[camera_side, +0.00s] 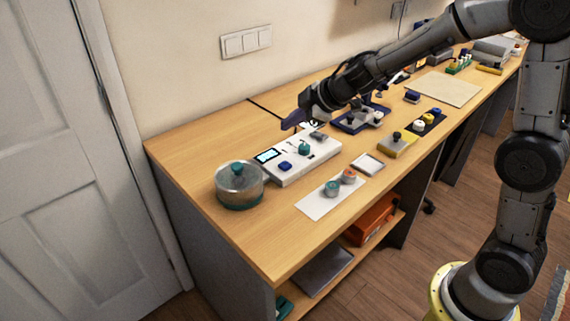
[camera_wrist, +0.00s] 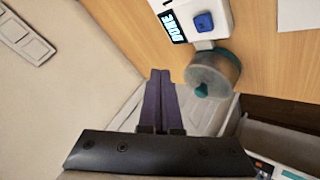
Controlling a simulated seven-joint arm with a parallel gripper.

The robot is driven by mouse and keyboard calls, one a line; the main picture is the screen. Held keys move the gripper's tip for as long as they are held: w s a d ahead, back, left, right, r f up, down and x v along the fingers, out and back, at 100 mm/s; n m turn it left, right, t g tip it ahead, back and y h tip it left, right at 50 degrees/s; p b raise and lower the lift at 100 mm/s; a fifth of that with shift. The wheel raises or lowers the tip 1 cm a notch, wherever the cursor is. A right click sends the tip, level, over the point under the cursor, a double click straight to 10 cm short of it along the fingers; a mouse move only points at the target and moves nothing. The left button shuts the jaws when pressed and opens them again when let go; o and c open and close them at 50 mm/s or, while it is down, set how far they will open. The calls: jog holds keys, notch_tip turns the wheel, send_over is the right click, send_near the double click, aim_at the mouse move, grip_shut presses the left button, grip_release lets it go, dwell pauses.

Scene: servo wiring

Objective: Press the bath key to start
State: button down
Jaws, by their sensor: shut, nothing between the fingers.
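A white control unit (camera_side: 322,153) lies on the wooden bench. It has a lit screen (camera_side: 267,156), a blue key (camera_side: 285,166) and a teal knob (camera_side: 304,147). In the wrist view the blue key (camera_wrist: 204,21) is at the top, beside the lit screen (camera_wrist: 172,27), whose letters are hard to read. A clear round pot (camera_side: 239,189) with a teal lid knob stands at the unit's near-left end; it also shows in the wrist view (camera_wrist: 216,67). My gripper (camera_side: 285,126) has purple fingers, shut and empty, above the bench behind the unit. It appears clear of the key.
A white card (camera_side: 318,204) with two small round pieces and a small square tray (camera_side: 367,164) lie in front of the unit. A yellow block (camera_side: 399,146) and a blue tray (camera_side: 350,126) are to the right. The wall runs behind the bench. The bench's near-left corner is clear.

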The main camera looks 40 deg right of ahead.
aim_at(290, 165)
jog(key=shift+f, duration=0.1)
jog(key=shift+f, duration=4.25)
jog(key=shift+f, duration=0.2)
jog(key=shift+f, duration=0.25)
jog(key=shift+f, duration=0.55)
dwell(0.3)
jog(key=shift+r, duration=0.95)
jog(key=shift+r, duration=2.5)
